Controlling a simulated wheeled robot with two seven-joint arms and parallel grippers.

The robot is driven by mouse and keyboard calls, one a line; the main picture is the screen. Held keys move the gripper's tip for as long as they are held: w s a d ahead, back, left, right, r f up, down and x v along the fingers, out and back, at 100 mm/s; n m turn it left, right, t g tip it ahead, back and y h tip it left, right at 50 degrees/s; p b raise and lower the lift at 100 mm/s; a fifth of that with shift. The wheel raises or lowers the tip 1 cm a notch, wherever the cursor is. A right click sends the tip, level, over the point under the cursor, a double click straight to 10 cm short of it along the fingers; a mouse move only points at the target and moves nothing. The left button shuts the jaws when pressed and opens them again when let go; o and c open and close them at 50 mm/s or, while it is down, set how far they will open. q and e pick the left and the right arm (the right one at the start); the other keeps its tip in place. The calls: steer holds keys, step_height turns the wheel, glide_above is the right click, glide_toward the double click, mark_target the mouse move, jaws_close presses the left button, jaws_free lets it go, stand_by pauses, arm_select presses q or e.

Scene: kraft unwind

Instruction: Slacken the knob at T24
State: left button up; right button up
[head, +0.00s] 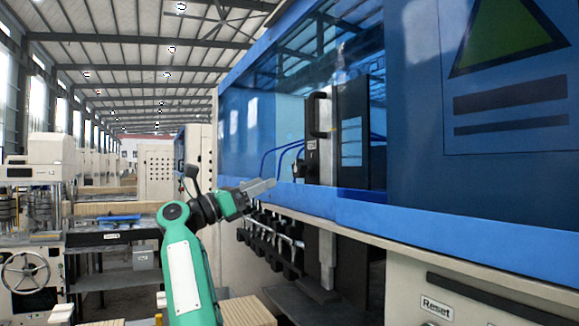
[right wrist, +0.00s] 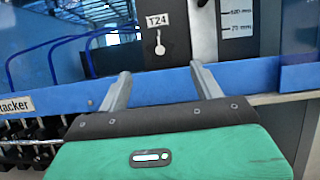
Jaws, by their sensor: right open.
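The T24 label (right wrist: 157,20) is a small white plate on a dark panel in the right wrist view. Just below it is a small pale knob (right wrist: 160,46) with a round lower end and a thin upright stem. In the head view the small white label (head: 311,145) shows on the machine, but the knob is too small to make out. My right gripper (right wrist: 161,78) is open and empty. Its two fingers point at the panel, one on each side below the knob, apart from it. It also shows in the head view (head: 268,186), left of the label. My left gripper is not in view.
A blue machine frame rail (head: 440,222) runs below the panel, close to my fingers. Blue hoses (right wrist: 60,45) curve left of the knob. A scale plate (right wrist: 237,18) is at the right. A black handle (head: 319,115) stands out above the label. A Reset button label (head: 437,307) is at lower right.

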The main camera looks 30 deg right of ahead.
mark_target(296, 168)
steer(key=p+x, duration=0.3)
steer(key=x, duration=0.5)
steer(key=shift+r, duration=0.1)
steer(key=shift+d+r, duration=0.1)
steer(key=shift+d, duration=0.45)
steer(key=c, duration=1)
